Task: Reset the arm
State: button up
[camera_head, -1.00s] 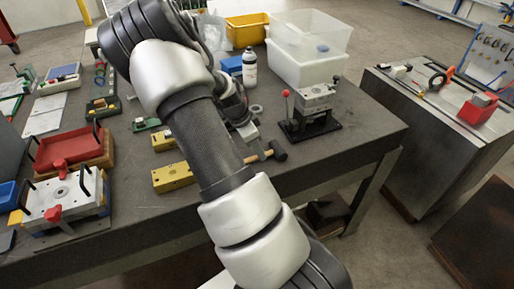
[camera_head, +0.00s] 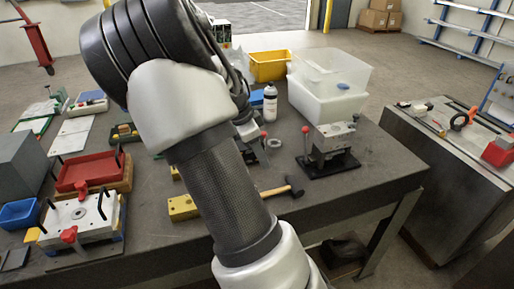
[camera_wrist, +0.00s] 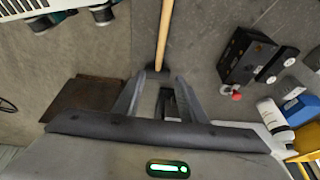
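My gripper (camera_wrist: 157,98) shows in the wrist view with its two fingers spread apart and nothing held between them. A hammer with a wooden handle (camera_wrist: 164,32) lies on the table beyond the fingertips, its dark head appearing near the gap between them. In the head view the hammer (camera_head: 282,188) lies on the grey workbench (camera_head: 345,205), near its front edge. My arm crosses the middle of the head view and hides most of the gripper and part of the bench.
A small press-like fixture (camera_head: 328,150) stands right of the hammer. A white bottle (camera_head: 270,103), yellow bin (camera_head: 270,66) and clear-lidded box (camera_head: 328,85) are behind. Mould bases, including a red tray (camera_head: 88,172), occupy the left. A metal cabinet (camera_head: 440,150) stands right.

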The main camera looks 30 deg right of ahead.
jog(key=s+a+r+n+t+y, duration=0.2)
jog(key=s+a+r+n+t, duration=0.1)
jog(key=s+a+r+n, duration=0.4)
jog(key=s+a+r+n+t+y, duration=0.2)
jog(key=s+a+r+n, duration=0.6)
jog(key=s+a+n, duration=0.4)
jog(key=a+n+t, duration=0.1)
jog(key=a, duration=0.2)
jog(key=shift+n, duration=0.4)
